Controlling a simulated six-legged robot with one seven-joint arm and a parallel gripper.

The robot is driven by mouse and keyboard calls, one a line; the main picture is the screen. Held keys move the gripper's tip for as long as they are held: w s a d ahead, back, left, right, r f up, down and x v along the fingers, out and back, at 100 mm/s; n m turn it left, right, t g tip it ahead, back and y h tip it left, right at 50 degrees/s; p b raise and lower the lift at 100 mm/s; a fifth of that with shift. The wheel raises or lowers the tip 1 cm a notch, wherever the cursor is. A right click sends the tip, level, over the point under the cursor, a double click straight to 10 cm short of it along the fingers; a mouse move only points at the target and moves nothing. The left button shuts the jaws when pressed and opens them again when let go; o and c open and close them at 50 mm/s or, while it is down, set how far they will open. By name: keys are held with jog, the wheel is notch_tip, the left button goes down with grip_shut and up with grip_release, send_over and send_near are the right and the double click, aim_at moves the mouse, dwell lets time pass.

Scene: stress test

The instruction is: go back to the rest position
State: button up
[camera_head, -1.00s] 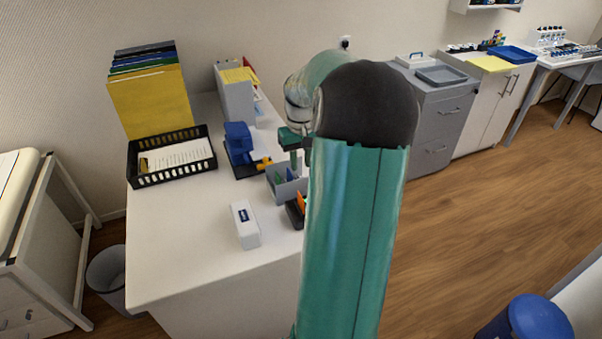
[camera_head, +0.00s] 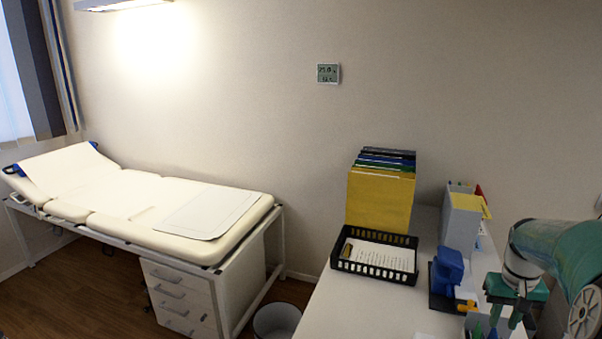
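My arm reaches in from the right edge, over the white desk (camera_head: 345,310). My gripper (camera_head: 507,318) points down from the wrist, above or near a grey organizer (camera_head: 530,326) at the lower right. Its two green fingers show apart, with nothing visible between them. The lower fingertips lie close to the organizer, and I cannot tell whether they touch it.
On the desk are a black tray (camera_head: 345,268) with paper, yellow folders (camera_head: 378,202), a grey file holder (camera_head: 459,222) and a blue device (camera_head: 448,268). A padded couch (camera_head: 120,205), drawers (camera_head: 185,298) and a bin (camera_head: 277,321) stand left.

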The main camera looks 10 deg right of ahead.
jog(key=a+r+n+t+h, duration=0.1)
jog(key=a+r, duration=0.3)
jog(key=a, duration=0.6)
jog(key=a+r+n+t+h, duration=0.1)
jog(key=a+r+n, duration=0.15)
jog(key=a, duration=0.75)
jog(key=s+a+n+t+y, duration=0.1)
jog(key=s+a, duration=0.3)
jog(key=a, duration=0.4)
jog(key=s+a+r+n+t+y, duration=0.1)
jog(key=s+a+t, duration=0.1)
jog(key=s+a, duration=0.3)
jog(key=a, duration=0.4)
jog(key=shift+r+t, duration=0.3)
